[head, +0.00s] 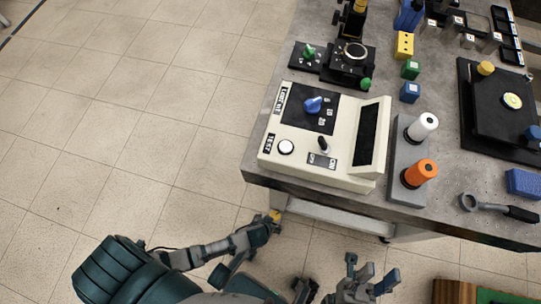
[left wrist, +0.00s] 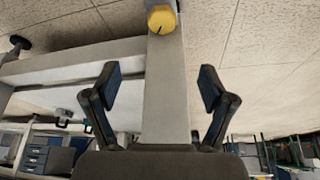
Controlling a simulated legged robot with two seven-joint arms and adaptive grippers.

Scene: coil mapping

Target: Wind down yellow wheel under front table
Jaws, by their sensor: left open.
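The yellow wheel (left wrist: 161,18) is a round knob with a dark mark, on a pale table leg (left wrist: 164,90) in the left wrist view. In the head view the yellow wheel (head: 275,215) shows small just below the front edge of the table (head: 262,181). My left gripper (left wrist: 157,85) is open and empty, its two fingers apart on either side of the leg in the picture, with the wheel beyond the fingertips. In the head view my left gripper (head: 262,229) is beside the wheel, partly hidden. My right gripper (head: 368,272) is open and empty below the table's front edge.
A beige control box (head: 325,140) with a blue knob stands at the table's front left. White (head: 421,127) and orange (head: 419,173) spools stand to its right. A black-handled tool (head: 497,208) lies near the front edge. Tiled floor (head: 110,110) is clear to the left.

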